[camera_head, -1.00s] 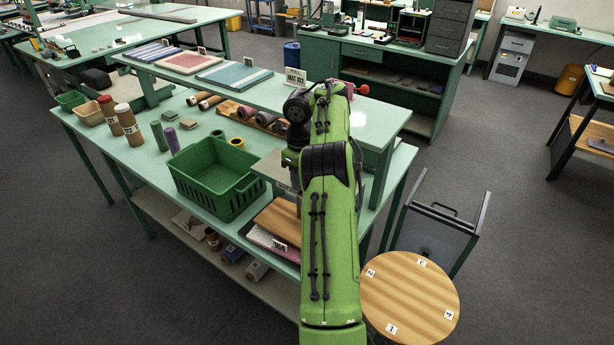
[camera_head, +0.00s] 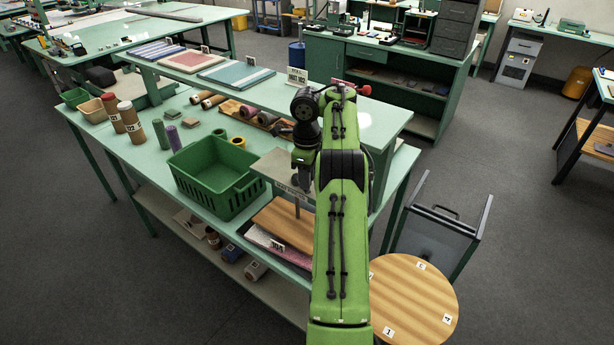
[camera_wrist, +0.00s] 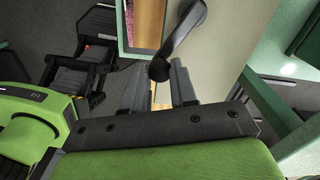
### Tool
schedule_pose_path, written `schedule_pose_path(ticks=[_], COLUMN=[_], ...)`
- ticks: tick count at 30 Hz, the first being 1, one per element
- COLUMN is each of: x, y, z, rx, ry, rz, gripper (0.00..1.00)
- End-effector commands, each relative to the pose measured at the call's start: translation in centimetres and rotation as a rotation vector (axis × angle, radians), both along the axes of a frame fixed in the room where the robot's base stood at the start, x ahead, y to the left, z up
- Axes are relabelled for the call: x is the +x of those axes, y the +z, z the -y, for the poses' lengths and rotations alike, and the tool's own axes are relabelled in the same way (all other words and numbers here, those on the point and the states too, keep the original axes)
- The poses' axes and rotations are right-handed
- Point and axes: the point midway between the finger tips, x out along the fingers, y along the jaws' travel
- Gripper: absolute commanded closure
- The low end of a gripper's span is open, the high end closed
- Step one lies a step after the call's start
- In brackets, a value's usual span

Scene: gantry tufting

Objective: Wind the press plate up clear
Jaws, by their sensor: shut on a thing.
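The press stands on the green bench's near right end. Its grey top (camera_head: 283,168) carries a label on the front edge, and a thin upright rod (camera_head: 297,207) shows below. A flat wooden board (camera_head: 284,222) lies under it; I cannot tell whether this is the press plate or how much gap is above it. A dark crank arm (camera_wrist: 183,32) with a round knob (camera_wrist: 159,70) shows in the wrist view. My gripper (camera_wrist: 158,88) is shut on the crank knob. In the head view my gripper (camera_head: 302,178) is partly hidden by my arm.
A green basket (camera_head: 212,178) stands just left of the press. A raised shelf (camera_head: 270,95) runs behind with flat samples and a sign. A round wooden stool (camera_head: 415,300) and a grey-panelled frame (camera_head: 437,225) stand on the floor at right.

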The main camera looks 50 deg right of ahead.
Motion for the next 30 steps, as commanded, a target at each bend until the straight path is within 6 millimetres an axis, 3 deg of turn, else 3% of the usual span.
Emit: schedule_pose_path(ticks=[3,4,9,18,26,30], x=[0.1,0.1,0.0,0.0,0.0,0.2], y=[0.2,0.2,0.1,0.5,5.9,6.8], z=[0.0,0.0,0.0,0.0,0.0,0.0], rx=[-0.003,-0.003,-0.002,-0.001,-0.001,-0.002], ry=[-0.003,-0.003,-0.002,-0.001,-0.002,0.0], rz=[0.005,0.005,0.003,0.001,0.004,0.005], gripper=[1.0,0.7,0.48,0.48,0.48,0.48])
